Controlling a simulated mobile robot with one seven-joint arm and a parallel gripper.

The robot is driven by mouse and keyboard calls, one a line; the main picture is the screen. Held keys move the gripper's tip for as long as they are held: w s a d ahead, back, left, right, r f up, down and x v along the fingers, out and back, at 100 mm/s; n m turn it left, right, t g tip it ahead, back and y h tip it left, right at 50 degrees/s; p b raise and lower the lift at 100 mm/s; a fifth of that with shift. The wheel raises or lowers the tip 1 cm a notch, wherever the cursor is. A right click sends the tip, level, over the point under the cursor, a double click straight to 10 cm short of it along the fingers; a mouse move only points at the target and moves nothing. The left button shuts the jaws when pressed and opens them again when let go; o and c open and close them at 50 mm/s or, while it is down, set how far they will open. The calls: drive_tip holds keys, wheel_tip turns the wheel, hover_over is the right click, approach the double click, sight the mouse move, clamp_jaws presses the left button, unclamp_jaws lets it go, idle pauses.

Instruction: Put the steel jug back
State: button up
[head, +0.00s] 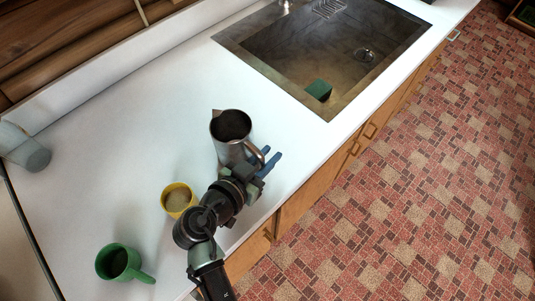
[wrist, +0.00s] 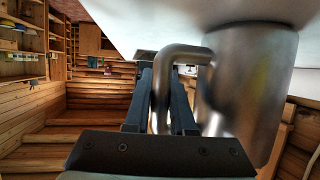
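The steel jug (head: 229,129) is upright at the middle of the white counter in the head view, with its handle towards the front edge. It fills the right of the wrist view (wrist: 250,90). My gripper (head: 270,160) is at the handle on the jug's front side. In the wrist view its two dark fingers (wrist: 166,100) lie on either side of the handle, which fills the gap between them. The gripper looks shut on the handle. Whether the jug's base touches the counter is hard to tell.
A yellow mug (head: 178,199) stands close beside my arm. A green mug (head: 118,263) is at the lower left and a grey-white vessel (head: 24,150) at the far left. The sink (head: 290,75) with a green block (head: 318,90) lies behind right. The counter left of the jug is clear.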

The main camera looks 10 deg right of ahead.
drive_tip(key=o, duration=0.4)
